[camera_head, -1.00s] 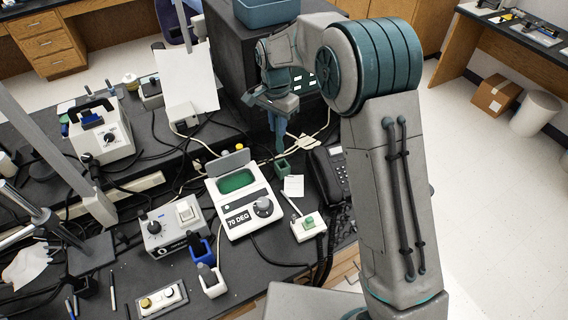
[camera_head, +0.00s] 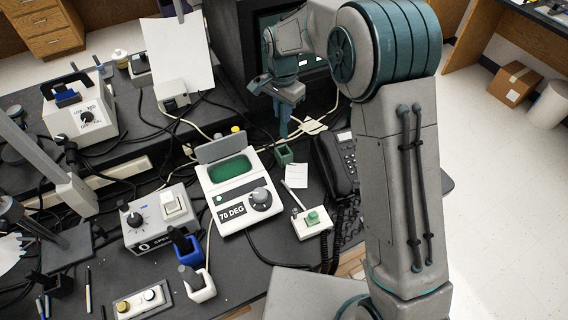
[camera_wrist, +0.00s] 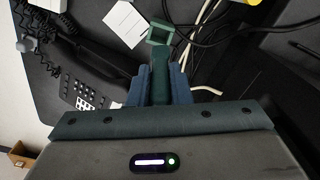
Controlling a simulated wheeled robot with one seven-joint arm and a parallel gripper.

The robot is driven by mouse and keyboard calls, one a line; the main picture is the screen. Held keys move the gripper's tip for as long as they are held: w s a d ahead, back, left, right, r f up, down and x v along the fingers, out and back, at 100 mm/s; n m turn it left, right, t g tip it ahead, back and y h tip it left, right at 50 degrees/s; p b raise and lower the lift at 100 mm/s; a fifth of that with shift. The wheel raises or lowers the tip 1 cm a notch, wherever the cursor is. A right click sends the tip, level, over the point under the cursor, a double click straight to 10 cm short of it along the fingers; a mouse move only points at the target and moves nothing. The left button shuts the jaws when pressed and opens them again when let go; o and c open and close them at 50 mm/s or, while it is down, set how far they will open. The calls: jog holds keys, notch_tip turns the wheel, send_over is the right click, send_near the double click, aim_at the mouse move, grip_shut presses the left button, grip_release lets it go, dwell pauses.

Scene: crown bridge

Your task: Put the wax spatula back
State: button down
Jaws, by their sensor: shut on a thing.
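My gripper (camera_head: 283,122) points down above the back of the dark bench, behind the heater unit. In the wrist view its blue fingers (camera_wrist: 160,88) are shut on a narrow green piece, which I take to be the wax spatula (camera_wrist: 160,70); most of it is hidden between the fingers. A small square green holder (camera_head: 284,154) stands on the bench just below the gripper. The wrist view shows the holder's open top (camera_wrist: 161,32) right beyond the fingertips, in line with the green piece. I cannot tell whether the piece touches the holder or reaches into it.
The white heater unit marked 70 DEG (camera_head: 234,195) stands front left of the holder. A black telephone (camera_head: 338,165) is close on its right, and a white paper note (camera_head: 297,176) lies in front. Cables run behind. Blue (camera_head: 186,245) and white (camera_head: 200,286) holders stand farther forward.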

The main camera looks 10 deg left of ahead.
aim_at(283, 137)
notch_tip(283, 137, down, 10)
jog(key=shift+r+p, duration=0.1)
jog(key=shift+p, duration=0.9)
jog(key=shift+f, duration=0.3)
jog(key=shift+f, duration=0.25)
jog(key=c, duration=1.3)
grip_release()
jog(key=shift+r, duration=0.1)
jog(key=shift+r, duration=0.1)
notch_tip(283, 137, up, 12)
jog(key=shift+r+b, duration=0.15)
jog(key=shift+b, duration=0.75)
